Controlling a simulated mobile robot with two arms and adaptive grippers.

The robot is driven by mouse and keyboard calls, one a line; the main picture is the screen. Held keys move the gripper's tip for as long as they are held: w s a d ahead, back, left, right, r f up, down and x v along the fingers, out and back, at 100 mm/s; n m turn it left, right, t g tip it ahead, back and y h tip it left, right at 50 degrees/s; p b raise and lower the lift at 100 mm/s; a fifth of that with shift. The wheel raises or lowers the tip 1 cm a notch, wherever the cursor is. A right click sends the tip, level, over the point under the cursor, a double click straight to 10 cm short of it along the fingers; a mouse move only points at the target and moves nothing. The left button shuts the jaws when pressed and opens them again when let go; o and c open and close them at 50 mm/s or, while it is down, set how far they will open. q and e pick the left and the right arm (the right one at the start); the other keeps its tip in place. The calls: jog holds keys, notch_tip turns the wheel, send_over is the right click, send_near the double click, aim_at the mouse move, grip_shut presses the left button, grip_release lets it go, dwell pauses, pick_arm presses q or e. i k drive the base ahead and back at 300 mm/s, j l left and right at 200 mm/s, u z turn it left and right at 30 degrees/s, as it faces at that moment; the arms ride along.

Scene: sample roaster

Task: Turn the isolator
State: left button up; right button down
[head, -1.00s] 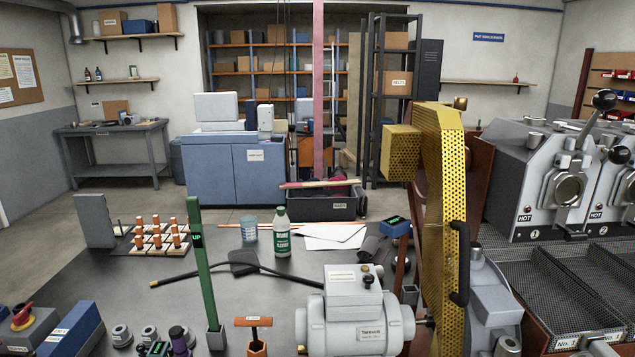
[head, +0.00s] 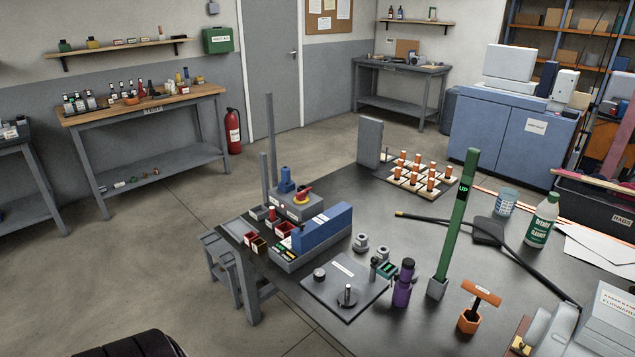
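The isolator is a grey box (head: 299,209) with a red rotary handle (head: 303,194) on a yellow plate. It stands near the left edge of the dark table, behind a blue block (head: 322,229). The handle lies at a slant; its exact setting is too small to read. Neither of my grippers shows in the head view.
Small red bins (head: 254,239) sit beside the isolator, with grey posts (head: 271,160) behind. Open floor (head: 150,270) lies left of the table.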

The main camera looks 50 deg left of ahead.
aim_at(300, 196)
jog(key=u, duration=0.4)
jog(key=j+u, duration=0.15)
jog(key=u, duration=0.6)
jog(key=j+u, duration=0.15)
jog(key=u, duration=0.2)
jog(key=i+j+z, duration=0.1)
jog(key=i+j, duration=0.2)
jog(key=i+j+z, duration=0.15)
jog(key=i+j, duration=0.15)
jog(key=j, duration=0.15)
jog(key=i+j+z, duration=0.1)
jog(key=i+j, duration=0.15)
jog(key=j, duration=0.2)
jog(key=i+j+z, duration=0.15)
jog(key=j, duration=0.3)
jog(key=i, duration=0.1)
